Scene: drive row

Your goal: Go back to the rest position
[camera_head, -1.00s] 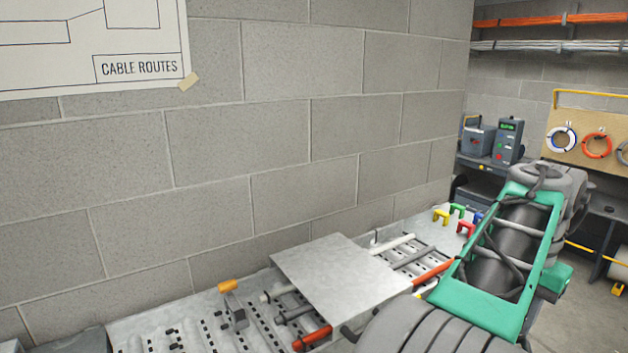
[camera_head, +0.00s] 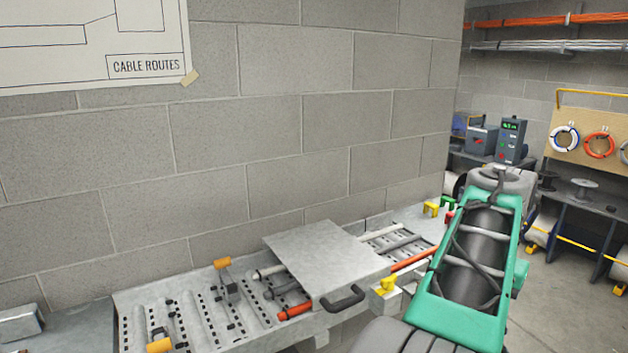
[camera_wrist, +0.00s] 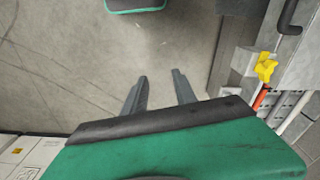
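My gripper (camera_wrist: 161,82) shows in the wrist view with its two grey fingers apart and nothing between them. It hangs over bare grey floor (camera_wrist: 90,60). In the head view my green and black arm covers the lower right, and the gripper itself is hidden there. The metal bench (camera_head: 205,330) lies to the left of my arm. A flat grey plate with a dark handle (camera_head: 325,260) covers part of its cable channels.
An orange-handled lever (camera_head: 224,265) stands on the bench. A yellow clip (camera_head: 386,286) sits at the bench's front edge, close to my arm; it also shows in the wrist view (camera_wrist: 266,67). A block wall (camera_head: 240,130) rises behind. Open floor (camera_head: 560,310) lies at right.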

